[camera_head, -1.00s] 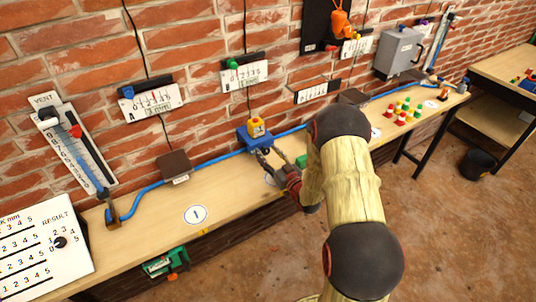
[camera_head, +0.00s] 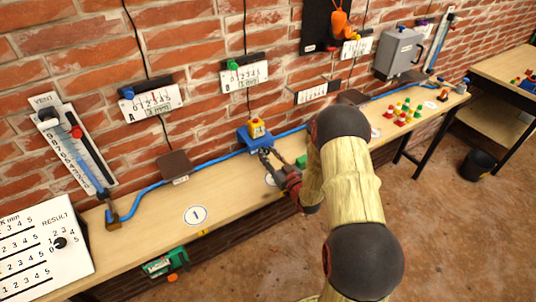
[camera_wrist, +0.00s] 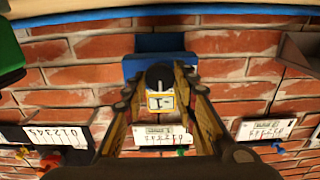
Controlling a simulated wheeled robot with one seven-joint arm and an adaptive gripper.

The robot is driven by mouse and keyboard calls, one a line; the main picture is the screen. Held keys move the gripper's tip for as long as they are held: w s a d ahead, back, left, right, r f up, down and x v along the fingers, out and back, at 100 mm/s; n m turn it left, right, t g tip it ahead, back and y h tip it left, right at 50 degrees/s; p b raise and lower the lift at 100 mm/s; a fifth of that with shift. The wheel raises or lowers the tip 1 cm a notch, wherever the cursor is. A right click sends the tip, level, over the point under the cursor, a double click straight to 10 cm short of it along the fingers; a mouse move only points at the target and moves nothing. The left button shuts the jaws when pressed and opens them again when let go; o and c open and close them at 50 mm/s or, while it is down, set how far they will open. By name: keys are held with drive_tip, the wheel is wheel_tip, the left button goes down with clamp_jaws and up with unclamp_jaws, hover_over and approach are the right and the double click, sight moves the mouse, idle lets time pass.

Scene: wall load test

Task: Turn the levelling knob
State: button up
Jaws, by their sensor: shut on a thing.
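A blue block (camera_head: 250,140) sits on the bench near the wall with a yellow labelled piece (camera_head: 257,128) on top. In the wrist view the blue block (camera_wrist: 132,66) is partly behind a dark round knob (camera_wrist: 160,77), and the yellow piece (camera_wrist: 160,102) shows below the knob. My gripper (camera_head: 268,152) reaches the front of the block. In the wrist view my gripper's fingers (camera_wrist: 159,72) press on the knob from both sides. The fingers hide the knob in the head view.
A blue hose (camera_head: 222,158) runs along the bench (camera_head: 140,225) into the block. Gauge panels (camera_head: 245,76) hang on the brick wall. A green block (camera_head: 301,161) lies right of my gripper. The bench around the "1" disc (camera_head: 195,215) is clear.

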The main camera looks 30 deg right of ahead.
drive_tip(key=shift+m, duration=0.3)
drive_tip(key=shift+d+m, duration=0.1)
drive_tip(key=shift+m, duration=2.6)
drive_tip(key=o, duration=1.1)
drive_tip(key=s, duration=1.2)
drive_tip(key=shift+d, duration=0.2)
drive_tip(key=shift+w, duration=0.1)
